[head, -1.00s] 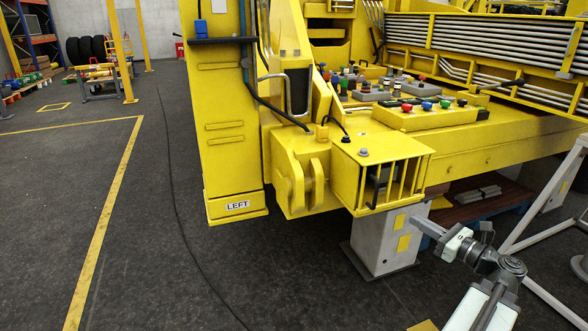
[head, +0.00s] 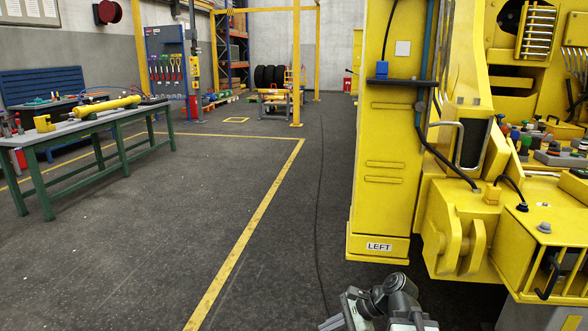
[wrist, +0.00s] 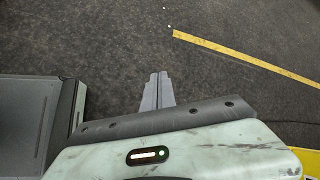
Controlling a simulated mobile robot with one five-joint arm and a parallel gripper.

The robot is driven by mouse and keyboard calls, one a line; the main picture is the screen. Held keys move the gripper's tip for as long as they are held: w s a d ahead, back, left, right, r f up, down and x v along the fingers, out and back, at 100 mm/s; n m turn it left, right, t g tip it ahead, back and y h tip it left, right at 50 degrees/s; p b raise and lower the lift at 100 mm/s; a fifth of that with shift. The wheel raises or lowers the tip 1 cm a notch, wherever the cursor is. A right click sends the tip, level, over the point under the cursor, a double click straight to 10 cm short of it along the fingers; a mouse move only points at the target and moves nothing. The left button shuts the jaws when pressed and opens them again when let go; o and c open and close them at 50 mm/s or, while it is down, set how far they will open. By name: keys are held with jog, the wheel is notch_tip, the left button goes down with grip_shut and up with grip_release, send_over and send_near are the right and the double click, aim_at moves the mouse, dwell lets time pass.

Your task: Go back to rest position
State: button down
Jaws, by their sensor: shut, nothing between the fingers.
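My gripper (wrist: 157,91) shows in the wrist view with its two grey fingers together and nothing between them. Below it in that view is bare dark floor. In the head view my arm is folded low at the bottom edge, and the gripper (head: 332,324) is partly cut off there. It is in front of the yellow machine (head: 385,180) and apart from it in the picture.
The yellow machine with a LEFT label (head: 379,246) fills the right side. A green workbench (head: 95,140) with a yellow cylinder (head: 108,107) stands at left. A yellow floor line (head: 250,230) and black cable (head: 320,200) cross open floor.

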notch_tip(320, 180, down, 4)
jog(key=s+a+n+g+h, duration=0.2)
jog(key=s+a+n+h, duration=0.1)
jog(key=n, duration=0.2)
jog(key=d+f+n+h, duration=0.3)
jog(key=d+n+h, duration=0.3)
jog(key=d+n, duration=0.35)
notch_tip(320, 180, up, 25)
jog(key=p, duration=2.4)
jog(key=shift+s+p, duration=0.3)
jog(key=shift+p, duration=0.1)
